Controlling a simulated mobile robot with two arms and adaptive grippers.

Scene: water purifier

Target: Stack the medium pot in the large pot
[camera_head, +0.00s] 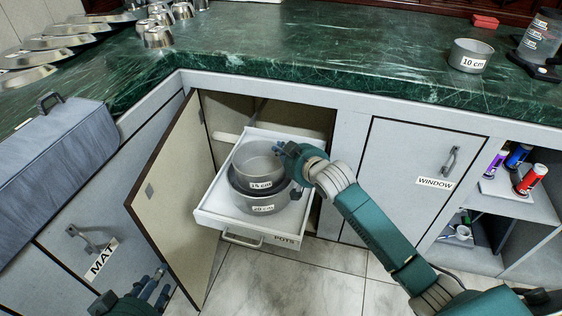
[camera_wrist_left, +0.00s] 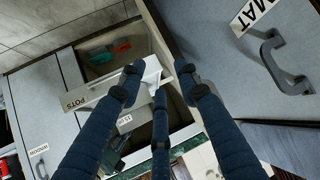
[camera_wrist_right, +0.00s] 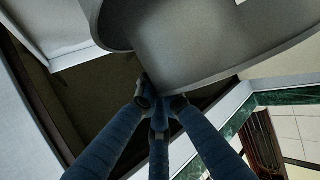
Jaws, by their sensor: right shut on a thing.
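The medium pot (camera_head: 259,166), grey and labelled "15 cm", is upright at the mouth of the large pot (camera_head: 264,203), labelled "20 cm". Its lower part is hidden inside the large pot's rim; I cannot tell if it touches the bottom. The large pot stands in the pulled-out white drawer (camera_head: 216,207) marked "POTS". My right gripper (camera_head: 284,150) is shut on the medium pot's right side at the rim. In the right wrist view my fingers (camera_wrist_right: 160,103) meet at a grey pot wall. My left gripper (camera_head: 160,285) is open and empty, low beside the cabinet door.
The open cabinet door (camera_head: 165,190) stands left of the drawer. A small "10 cm" pot (camera_head: 470,55) is on the green counter (camera_head: 330,60) at right. Metal cups and lids stand at back left. A blue-grey case (camera_head: 55,170) is at far left. Open shelves (camera_head: 520,205) hold cans at right.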

